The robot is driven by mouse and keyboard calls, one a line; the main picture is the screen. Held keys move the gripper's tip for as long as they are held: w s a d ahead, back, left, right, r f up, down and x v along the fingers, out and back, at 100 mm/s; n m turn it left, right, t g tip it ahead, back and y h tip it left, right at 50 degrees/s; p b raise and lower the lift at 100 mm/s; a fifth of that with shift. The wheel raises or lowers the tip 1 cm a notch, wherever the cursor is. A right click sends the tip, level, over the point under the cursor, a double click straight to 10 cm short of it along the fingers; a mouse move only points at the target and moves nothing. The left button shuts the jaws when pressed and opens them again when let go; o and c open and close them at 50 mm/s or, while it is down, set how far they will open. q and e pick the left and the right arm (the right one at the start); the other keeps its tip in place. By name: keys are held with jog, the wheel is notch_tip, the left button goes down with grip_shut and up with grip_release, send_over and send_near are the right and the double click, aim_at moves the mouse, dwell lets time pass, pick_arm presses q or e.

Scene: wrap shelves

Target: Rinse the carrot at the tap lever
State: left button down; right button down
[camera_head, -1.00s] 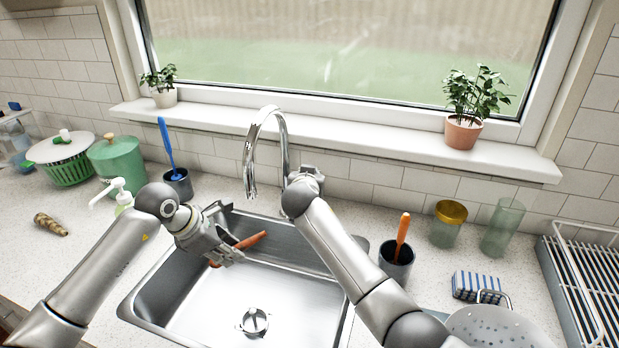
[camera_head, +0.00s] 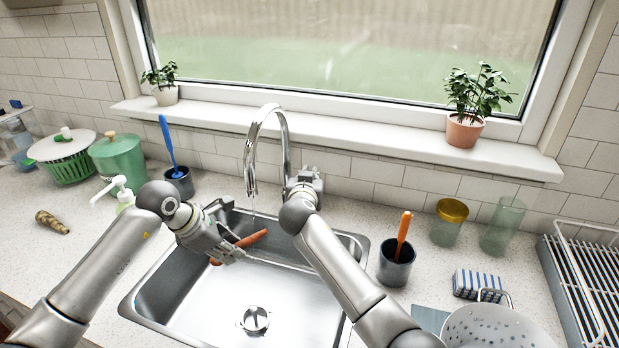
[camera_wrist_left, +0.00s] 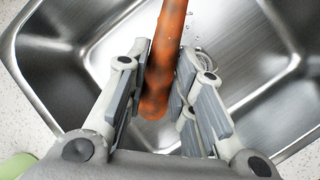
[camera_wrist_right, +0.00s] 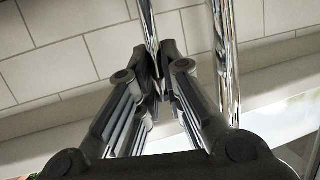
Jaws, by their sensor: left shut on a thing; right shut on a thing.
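My left gripper (camera_head: 228,250) is shut on the orange carrot (camera_head: 252,238) and holds it inside the sink below the spout. In the left wrist view the carrot (camera_wrist_left: 168,45) lies between the fingers and shows dark patches, with drops beside it. A thin stream of water (camera_head: 252,206) falls from the chrome tap (camera_head: 270,112) toward the carrot. My right gripper (camera_head: 308,183) is behind the sink at the tap's base, partly hidden by its own wrist. In the right wrist view its fingers are shut on the chrome tap lever (camera_wrist_right: 147,28).
The steel sink (camera_head: 150,300) is otherwise empty around its drain. A soap bottle (camera_head: 123,195) and a tapered brown thing (camera_head: 52,221) are left of it. A dark cup with an orange handle (camera_head: 396,262), a sponge (camera_head: 478,282) and a colander (camera_head: 485,330) are to the right.

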jog(key=shift+f, duration=0.1)
jog(key=c, duration=1.5)
grip_release()
jog(key=shift+c, duration=0.2)
jog(key=v, duration=1.2)
